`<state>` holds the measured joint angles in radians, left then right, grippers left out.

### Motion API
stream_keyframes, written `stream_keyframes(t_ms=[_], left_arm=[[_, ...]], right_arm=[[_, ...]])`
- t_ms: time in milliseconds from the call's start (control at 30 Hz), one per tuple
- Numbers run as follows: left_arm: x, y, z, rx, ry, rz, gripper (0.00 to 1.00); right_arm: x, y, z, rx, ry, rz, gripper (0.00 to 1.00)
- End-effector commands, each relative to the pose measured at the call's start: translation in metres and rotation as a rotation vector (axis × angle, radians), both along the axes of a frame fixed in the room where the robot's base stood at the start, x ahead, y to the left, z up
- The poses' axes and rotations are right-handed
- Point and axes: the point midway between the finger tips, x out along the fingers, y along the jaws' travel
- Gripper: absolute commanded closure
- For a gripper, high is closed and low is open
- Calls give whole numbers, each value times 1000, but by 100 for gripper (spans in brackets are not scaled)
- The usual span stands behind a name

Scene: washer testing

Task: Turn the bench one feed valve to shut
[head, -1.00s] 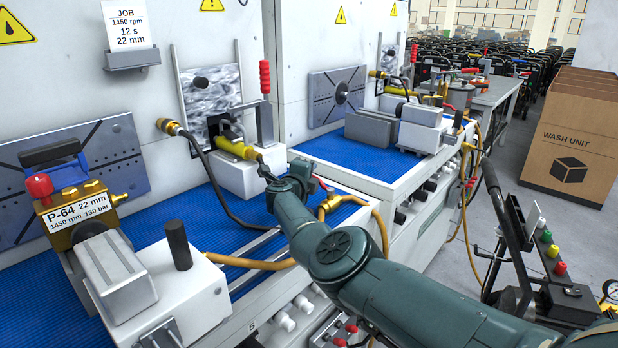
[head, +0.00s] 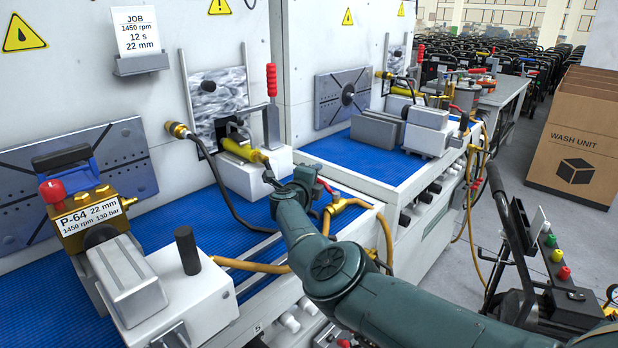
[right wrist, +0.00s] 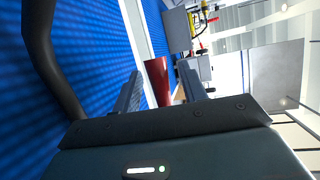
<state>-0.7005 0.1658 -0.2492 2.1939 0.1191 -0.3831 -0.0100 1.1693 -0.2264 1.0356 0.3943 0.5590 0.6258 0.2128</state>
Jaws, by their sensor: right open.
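The bench one feed valve (head: 336,206) is a brass body with a red lever, on a yellow hose at the front edge of the near bench. Its red lever (head: 326,186) shows just past my right wrist, which partly hides it. My right gripper (head: 271,178) is over the bench's front edge, mostly hidden behind its own wrist. In the right wrist view its two fingers (right wrist: 160,90) are open, with a tapered red handle (right wrist: 157,80) between them. I cannot tell whether either finger touches it. My left gripper is not in view.
A brass P-64 pump (head: 90,215) sits on a fixture at the left. A black hose with a brass end (head: 178,130) hangs over the blue mat (head: 195,272). A second bench (head: 345,165) stands beyond.

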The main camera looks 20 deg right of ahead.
Motion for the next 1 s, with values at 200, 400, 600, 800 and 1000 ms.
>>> stream_keyframes(t_ms=[200, 400, 600, 800, 1000], left_arm=[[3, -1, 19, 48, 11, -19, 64], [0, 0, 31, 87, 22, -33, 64], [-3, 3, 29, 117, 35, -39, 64], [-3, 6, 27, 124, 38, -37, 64], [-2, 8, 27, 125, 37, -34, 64]], right_arm=[[-21, 20, 10, 1, 1, 0, 58], [-36, 33, 14, -1, 2, -1, 58], [-43, 39, 13, 1, 0, -1, 58], [-44, 41, 12, 1, -2, -1, 58], [-44, 41, 12, 1, -2, 0, 58]])
